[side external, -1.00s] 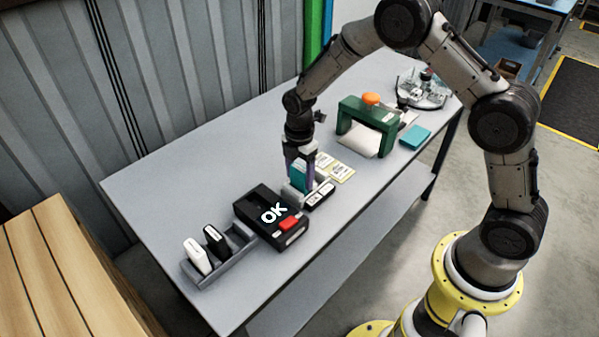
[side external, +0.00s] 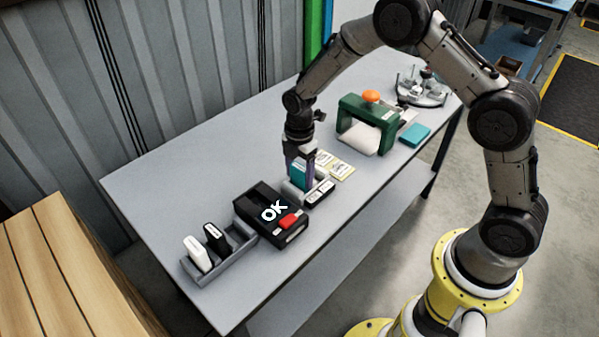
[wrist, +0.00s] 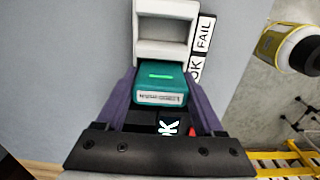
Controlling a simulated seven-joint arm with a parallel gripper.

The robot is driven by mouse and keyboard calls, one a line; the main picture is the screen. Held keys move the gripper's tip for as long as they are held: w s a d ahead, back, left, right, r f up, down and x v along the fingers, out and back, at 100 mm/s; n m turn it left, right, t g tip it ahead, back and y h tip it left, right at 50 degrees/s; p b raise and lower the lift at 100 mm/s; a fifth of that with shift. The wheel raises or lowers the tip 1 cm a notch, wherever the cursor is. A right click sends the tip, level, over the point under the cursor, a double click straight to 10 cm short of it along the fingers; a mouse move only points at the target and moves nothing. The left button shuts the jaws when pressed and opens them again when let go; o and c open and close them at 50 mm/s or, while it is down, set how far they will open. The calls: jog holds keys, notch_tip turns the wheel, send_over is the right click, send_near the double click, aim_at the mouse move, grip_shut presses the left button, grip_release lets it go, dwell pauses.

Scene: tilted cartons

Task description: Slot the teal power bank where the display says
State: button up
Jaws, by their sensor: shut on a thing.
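My gripper (wrist: 164,100) is shut on the teal power bank (wrist: 160,85), with a purple finger on each side. In the side view the teal power bank (side external: 300,177) stands roughly upright at the pale two-slot holder (wrist: 166,48). In the wrist view it covers the holder's near slot, beside the OK label (wrist: 197,68); how deep it sits cannot be told. The other slot, beside the FAIL label (wrist: 203,33), looks empty. The black tester (side external: 262,212) shows OK on its display (side external: 273,211).
A grey rack (side external: 236,250) holds a white power bank (side external: 198,254) and a black one (side external: 216,240) on the left. Pale cards (side external: 335,166), a green arch-shaped fixture (side external: 352,108) and a teal block (side external: 415,133) lie behind. The table front is clear.

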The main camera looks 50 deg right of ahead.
jog(key=o, duration=1.3)
jog(key=shift+c, duration=0.2)
jog(key=shift+c, duration=1.4)
jog(key=shift+r, duration=4)
